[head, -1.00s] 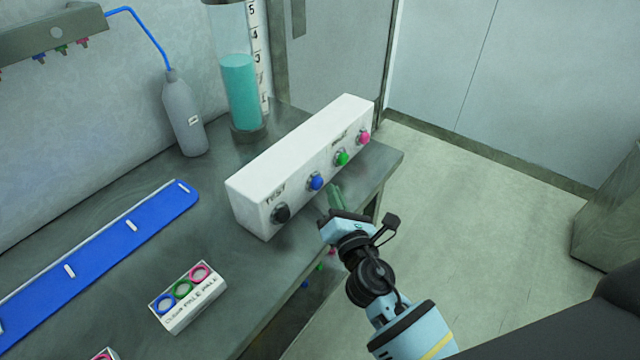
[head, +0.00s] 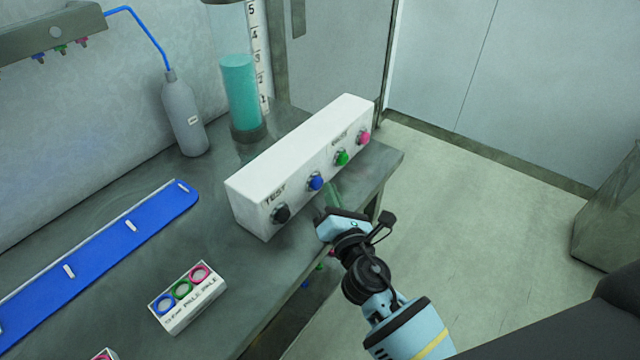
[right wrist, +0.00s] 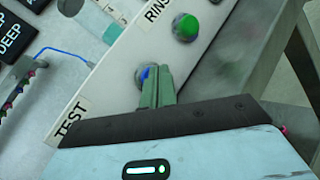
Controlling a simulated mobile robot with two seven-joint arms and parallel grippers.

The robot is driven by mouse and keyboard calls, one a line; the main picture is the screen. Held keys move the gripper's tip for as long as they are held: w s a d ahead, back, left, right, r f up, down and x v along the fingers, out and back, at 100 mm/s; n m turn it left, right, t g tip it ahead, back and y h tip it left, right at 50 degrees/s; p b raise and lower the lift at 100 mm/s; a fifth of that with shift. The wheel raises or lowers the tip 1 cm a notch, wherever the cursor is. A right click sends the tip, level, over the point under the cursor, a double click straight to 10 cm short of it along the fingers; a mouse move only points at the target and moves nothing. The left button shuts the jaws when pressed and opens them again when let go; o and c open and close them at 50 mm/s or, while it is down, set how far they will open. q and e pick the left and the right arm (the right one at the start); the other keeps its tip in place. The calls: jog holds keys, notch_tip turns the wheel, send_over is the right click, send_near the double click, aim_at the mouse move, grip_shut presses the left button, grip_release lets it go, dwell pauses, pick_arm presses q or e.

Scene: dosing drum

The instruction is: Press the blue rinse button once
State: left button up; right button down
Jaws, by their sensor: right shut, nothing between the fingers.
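The blue rinse button (head: 316,181) is on the front face of the long white box (head: 262,180), between a black button (head: 281,213) and a green button (head: 342,158). My right gripper (head: 332,188) is shut and empty, its green fingers just in front and to the right of the blue button. In the right wrist view the blue button (right wrist: 146,74) is partly hidden behind the shut fingers (right wrist: 158,82). I cannot tell whether the fingertips touch it. My left gripper is not in view.
A pink button (head: 364,137) is at the box's far end. A cylinder of teal liquid (head: 240,90) and a grey bottle (head: 185,120) stand behind. A blue strip (head: 100,255) and a small box with coloured rings (head: 187,297) lie on the bench. Open floor is at right.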

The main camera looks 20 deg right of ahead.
jog(key=shift+w+a+f, duration=0.1)
jog(key=shift+w+a, duration=0.25)
dwell(1.1)
jog(key=shift+f, duration=0.1)
jog(key=shift+s+d+f, duration=0.1)
jog(key=shift+s+d, duration=0.15)
jog(key=shift+s, duration=0.1)
jog(key=shift+s+d, duration=0.35)
jog(key=shift+f, duration=0.1)
jog(key=shift+s+d, duration=0.85)
jog(key=shift+s, duration=0.1)
jog(key=shift+s+d+r, duration=0.25)
jog(key=shift+s+d, duration=0.45)
jog(key=shift+s, duration=0.3)
